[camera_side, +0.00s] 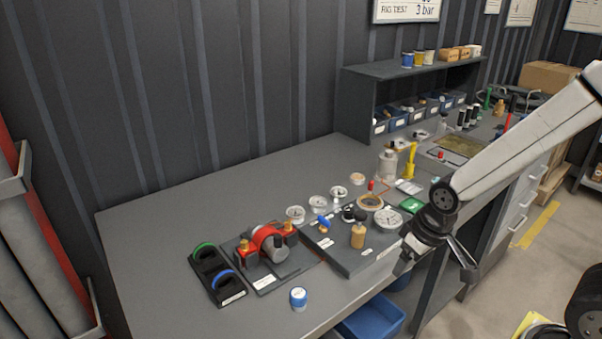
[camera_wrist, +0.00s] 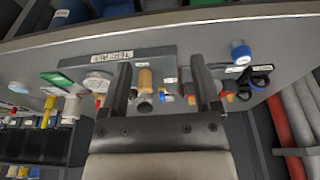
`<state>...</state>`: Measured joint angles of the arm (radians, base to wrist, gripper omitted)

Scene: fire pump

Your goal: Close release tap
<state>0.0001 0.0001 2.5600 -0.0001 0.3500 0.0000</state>
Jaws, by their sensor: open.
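The grey test block (camera_side: 358,258) sits on the bench and carries several fittings. I cannot tell for sure which is the release tap. My gripper (camera_side: 436,250) is open and empty, to the right of the block and apart from it. In the wrist view my gripper's fingers (camera_wrist: 162,88) stand apart, with the wooden handle (camera_wrist: 145,79) and the blue tap (camera_wrist: 168,98) showing between them in the background.
The red pump (camera_side: 268,240) stands left of the block, beside a black holder with green and blue rings (camera_side: 215,275). The bench's left is clear.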

